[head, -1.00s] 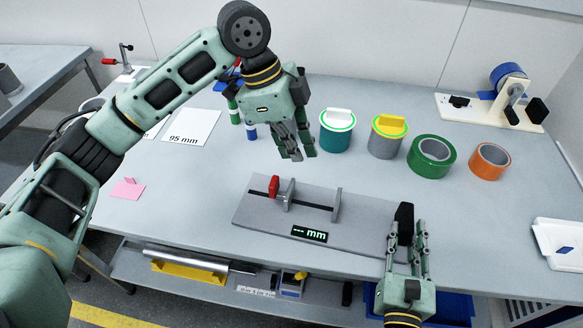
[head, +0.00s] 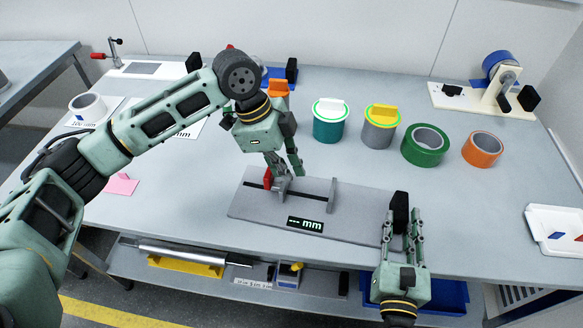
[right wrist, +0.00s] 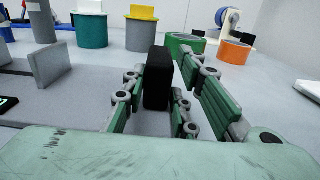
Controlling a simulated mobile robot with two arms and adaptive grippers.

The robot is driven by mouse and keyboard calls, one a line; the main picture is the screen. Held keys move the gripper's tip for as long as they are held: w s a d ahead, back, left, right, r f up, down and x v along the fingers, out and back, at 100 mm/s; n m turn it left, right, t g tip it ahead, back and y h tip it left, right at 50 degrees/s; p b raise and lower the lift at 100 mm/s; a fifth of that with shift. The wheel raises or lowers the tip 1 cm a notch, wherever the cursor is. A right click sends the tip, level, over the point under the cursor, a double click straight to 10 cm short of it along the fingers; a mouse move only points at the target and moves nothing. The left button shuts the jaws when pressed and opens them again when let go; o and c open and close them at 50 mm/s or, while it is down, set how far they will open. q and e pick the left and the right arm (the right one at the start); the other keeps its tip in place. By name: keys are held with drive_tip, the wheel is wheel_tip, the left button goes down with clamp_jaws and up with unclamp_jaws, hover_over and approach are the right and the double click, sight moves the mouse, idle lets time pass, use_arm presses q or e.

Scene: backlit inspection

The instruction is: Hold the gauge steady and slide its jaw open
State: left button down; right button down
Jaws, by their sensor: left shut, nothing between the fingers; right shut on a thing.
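The gauge is a flat grey plate (head: 355,222) with a dark slot, an upright grey jaw (head: 332,195) and a display (head: 306,224) reading "--- mm". A red tab (head: 267,179) stands at the slot's left end beside the sliding jaw (head: 284,189), which is partly hidden by my fingers. My left gripper (head: 286,174) is shut and empty, just above and right of the red tab; I cannot tell whether it touches. My right gripper (head: 402,240) is shut on the black grip block (head: 400,213) at the plate's right end; the block (right wrist: 158,79) also shows between its fingers in the right wrist view.
Behind the gauge stand a teal canister (head: 329,125), a grey-yellow canister (head: 379,130), a green tape roll (head: 425,146) and an orange one (head: 482,150). A white tray (head: 556,230) is at right. A pink note (head: 121,184) lies left. The table in front of the plate's left part is clear.

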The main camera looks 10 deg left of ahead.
sight(271, 174)
drive_tip(key=shift+f, duration=0.25)
use_arm(q)
drive_tip(key=a, duration=0.5)
drive_tip(key=shift+w, duration=0.2)
use_arm(e)
drive_tip(key=shift+s, duration=0.1)
use_arm(q)
drive_tip(key=shift+d, duration=0.15)
drive_tip(key=shift+d, duration=0.3)
drive_tip(key=d, duration=0.3)
drive_tip(key=shift+s+d, duration=0.15)
drive_tip(key=shift+s, duration=0.15)
drive_tip(key=v, duration=1)
drive_tip(key=shift+d, duration=0.1)
